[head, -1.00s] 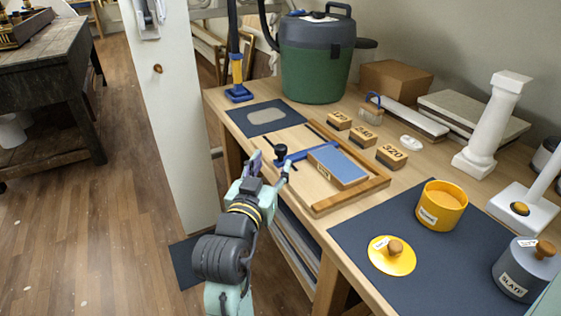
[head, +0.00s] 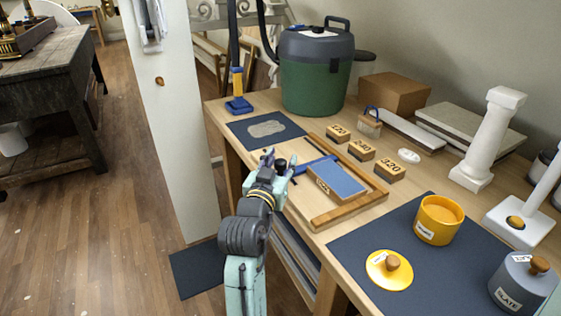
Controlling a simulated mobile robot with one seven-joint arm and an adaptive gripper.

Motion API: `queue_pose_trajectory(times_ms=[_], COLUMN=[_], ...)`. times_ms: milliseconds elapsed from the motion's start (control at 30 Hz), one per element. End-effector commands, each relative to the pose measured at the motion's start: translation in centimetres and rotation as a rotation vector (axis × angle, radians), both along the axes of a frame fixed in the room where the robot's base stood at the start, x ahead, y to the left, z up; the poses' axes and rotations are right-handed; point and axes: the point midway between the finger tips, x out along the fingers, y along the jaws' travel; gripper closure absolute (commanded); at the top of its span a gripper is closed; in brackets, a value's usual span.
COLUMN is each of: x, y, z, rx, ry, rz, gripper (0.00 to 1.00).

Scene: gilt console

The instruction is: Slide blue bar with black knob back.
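The blue bar (head: 312,163) lies across the wooden frame (head: 348,215) on the bench, just behind a blue block with a label (head: 338,181). The black knob (head: 281,163) is at the bar's left end, partly hidden by my gripper. My gripper (head: 280,162) is at the knob, with its fingers spread and the knob appearing between them. I cannot tell whether either finger touches it.
A dark mat with a grey patch (head: 268,129) lies behind the frame. Several numbered wooden blocks (head: 361,150) stand to the right. A yellow pot (head: 438,219) and yellow lid (head: 389,270) sit on the front mat. A green bin (head: 315,75) stands at the back.

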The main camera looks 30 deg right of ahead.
Motion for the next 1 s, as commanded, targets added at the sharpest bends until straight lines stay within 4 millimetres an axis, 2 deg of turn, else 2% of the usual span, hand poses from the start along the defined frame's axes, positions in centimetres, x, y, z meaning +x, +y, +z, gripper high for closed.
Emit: queue_pose_trajectory(times_ms=[67, 500, 1000], x=[0.0, -0.01, 0.3], y=[0.01, 0.02, 0.01], z=[-0.01, -0.01, -0.05], rx=[0.0, 0.0, 0.0], ry=[0.0, 0.0, 0.001], rz=[0.0, 0.0, 0.001], gripper=[0.7, 0.99, 1.0])
